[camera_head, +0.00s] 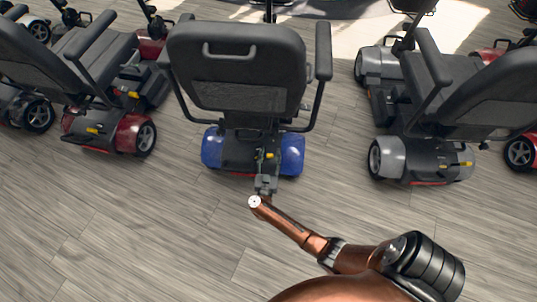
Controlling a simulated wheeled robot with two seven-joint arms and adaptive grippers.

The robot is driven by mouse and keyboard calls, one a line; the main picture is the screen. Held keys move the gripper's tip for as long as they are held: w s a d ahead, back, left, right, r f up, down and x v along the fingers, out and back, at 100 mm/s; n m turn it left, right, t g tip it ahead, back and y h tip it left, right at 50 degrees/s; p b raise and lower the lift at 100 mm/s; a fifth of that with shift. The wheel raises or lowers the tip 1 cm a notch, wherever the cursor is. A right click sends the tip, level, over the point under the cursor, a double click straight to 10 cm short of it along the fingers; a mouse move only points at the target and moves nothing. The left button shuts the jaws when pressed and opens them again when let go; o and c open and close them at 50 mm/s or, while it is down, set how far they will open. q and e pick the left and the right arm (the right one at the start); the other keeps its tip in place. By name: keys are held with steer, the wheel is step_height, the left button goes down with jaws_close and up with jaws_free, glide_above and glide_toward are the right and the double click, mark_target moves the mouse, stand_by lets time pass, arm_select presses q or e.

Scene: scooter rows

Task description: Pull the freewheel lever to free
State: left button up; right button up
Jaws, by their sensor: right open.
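A blue scooter (213,149) stands in the middle with its dark seat back (237,60) towards me. A small yellow lever (270,156) shows at its rear, above the black rear deck between the blue fenders. My right gripper (264,174) reaches up from the lower right and is open at the scooter's rear, just below the yellow lever. It covers part of the rear deck. I cannot tell whether its fingers touch the lever. My left gripper is not in view.
A red scooter (134,132) stands to the left and a grey scooter (388,158) to the right, both with yellow parts low at the rear. More scooters stand at both edges. The wooden floor (130,220) in front is clear.

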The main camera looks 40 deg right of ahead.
jaws_close()
stand_by(0.5)
steer(key=shift+s, duration=0.1)
